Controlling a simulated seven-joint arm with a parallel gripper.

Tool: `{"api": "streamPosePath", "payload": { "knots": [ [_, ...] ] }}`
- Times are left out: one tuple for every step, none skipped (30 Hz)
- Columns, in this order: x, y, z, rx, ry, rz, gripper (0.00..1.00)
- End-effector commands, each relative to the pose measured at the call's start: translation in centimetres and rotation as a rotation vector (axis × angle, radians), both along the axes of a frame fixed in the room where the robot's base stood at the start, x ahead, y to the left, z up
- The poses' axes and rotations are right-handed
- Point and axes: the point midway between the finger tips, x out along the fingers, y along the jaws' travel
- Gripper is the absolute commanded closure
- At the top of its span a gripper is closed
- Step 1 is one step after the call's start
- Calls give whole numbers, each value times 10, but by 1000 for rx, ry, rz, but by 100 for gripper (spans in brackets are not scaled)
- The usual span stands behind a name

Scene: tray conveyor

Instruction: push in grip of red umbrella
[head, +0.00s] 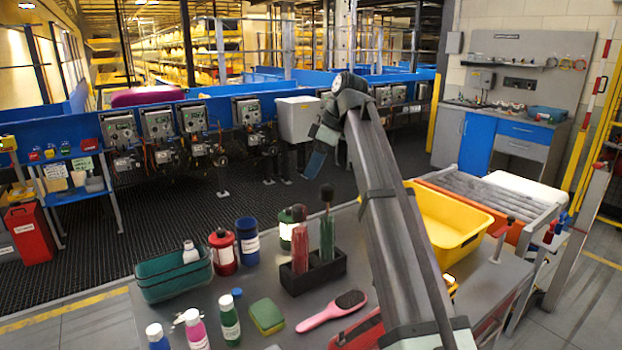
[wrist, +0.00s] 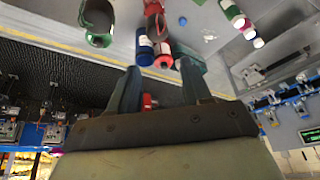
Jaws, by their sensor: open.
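The red umbrella (head: 300,247) stands upright in a black holder (head: 319,272) on the grey table in the head view. Its dark grip (head: 299,213) sticks up at the top. A green umbrella (head: 327,236) stands to its right in the same holder, with a dark grip (head: 326,194) that reaches higher in the picture. My gripper (head: 316,162) is above the holder in the picture, apart from both grips. In the wrist view my gripper (wrist: 160,84) has its two fingers spread, with nothing clearly held. The red umbrella cannot be made out for sure there.
A teal bin (head: 173,278), a red bottle (head: 223,252) and a blue bottle (head: 247,242) stand left of the holder. A pink hairbrush (head: 332,311) and a green-yellow sponge (head: 267,316) lie in front. A yellow tray (head: 440,222) is at right, beyond my arm.

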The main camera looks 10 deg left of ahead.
Motion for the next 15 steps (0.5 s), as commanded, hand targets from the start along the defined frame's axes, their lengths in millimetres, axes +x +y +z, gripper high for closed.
{"api": "streamPosePath", "payload": {
  "knots": [
    [-5,8,4,2,-5,11,57],
    [-8,12,6,3,-8,18,59],
    [-12,17,10,5,-13,27,63],
    [-16,22,13,6,-17,35,66],
    [-20,27,16,8,-21,43,69],
    [-25,33,20,8,-28,51,73],
    [-29,37,24,7,-34,57,76],
    [-33,40,27,2,-41,60,79],
    [-37,44,32,-5,-53,63,82],
    [-40,46,35,-14,-63,62,85],
    [-42,47,38,-25,-73,53,88],
    [-44,48,42,-42,-84,25,92],
    [-45,48,44,-54,-90,-4,95],
    [-44,46,45,-63,-89,-35,98],
    [-43,44,47,-74,-90,-75,100]
  ]
}}
